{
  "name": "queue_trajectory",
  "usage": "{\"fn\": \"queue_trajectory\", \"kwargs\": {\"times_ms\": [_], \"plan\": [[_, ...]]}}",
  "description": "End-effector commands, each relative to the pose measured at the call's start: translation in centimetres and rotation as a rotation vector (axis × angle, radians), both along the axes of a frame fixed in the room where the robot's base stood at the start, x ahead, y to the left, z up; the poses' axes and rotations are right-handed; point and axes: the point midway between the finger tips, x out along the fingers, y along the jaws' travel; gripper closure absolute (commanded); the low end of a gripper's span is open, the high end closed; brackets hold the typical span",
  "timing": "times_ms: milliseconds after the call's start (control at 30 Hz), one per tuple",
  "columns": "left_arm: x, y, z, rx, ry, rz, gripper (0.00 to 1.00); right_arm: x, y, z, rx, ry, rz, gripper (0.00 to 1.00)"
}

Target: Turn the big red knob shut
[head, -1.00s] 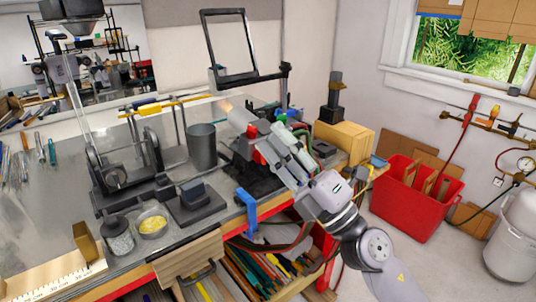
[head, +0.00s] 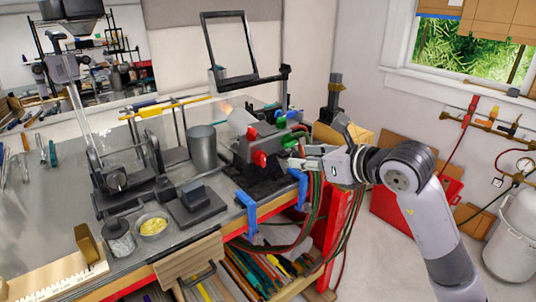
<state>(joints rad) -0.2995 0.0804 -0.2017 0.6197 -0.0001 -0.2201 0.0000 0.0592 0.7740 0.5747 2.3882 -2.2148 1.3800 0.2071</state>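A grey burner unit (head: 262,140) sits at the bench's right end, with a flame at its nozzle (head: 235,112). Two red knobs are on it: the nearer, larger-looking red knob (head: 260,158) faces me, and a smaller red one (head: 252,133) is above it to the left. Both are uncovered. My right gripper (head: 322,143) is right of the burner unit, apart from the red knobs. Its fingers are spread and I see nothing between them. One finger points left toward the green knob area; contact there cannot be told. My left gripper is not in view.
Green and blue knobs (head: 280,122) are on the burner's right side. Hoses (head: 316,205) hang below it. Blue clamps (head: 247,211) grip the bench edge. A wooden box (head: 352,138) is behind my gripper. A red bin (head: 395,210) stands on the floor.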

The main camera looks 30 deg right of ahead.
Motion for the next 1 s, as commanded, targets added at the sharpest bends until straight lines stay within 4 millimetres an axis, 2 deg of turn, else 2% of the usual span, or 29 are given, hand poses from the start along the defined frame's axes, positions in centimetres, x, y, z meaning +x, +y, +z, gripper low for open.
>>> {"fn": "queue_trajectory", "kwargs": {"times_ms": [33,400,600,800,1000], "plan": [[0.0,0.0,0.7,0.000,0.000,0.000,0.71,0.9,0.1,0.0,0.006,0.001,0.001,0.68],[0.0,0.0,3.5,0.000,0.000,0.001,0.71,8.4,0.8,-3.1,0.006,0.001,0.003,0.68],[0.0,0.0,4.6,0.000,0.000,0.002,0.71,11.7,1.0,-4.6,0.005,0.000,0.002,0.68],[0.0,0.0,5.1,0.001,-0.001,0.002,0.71,13.2,1.1,-5.4,0.002,0.000,0.002,0.68],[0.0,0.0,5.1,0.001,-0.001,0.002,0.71,13.5,1.2,-5.6,0.001,-0.001,0.003,0.68]]}}
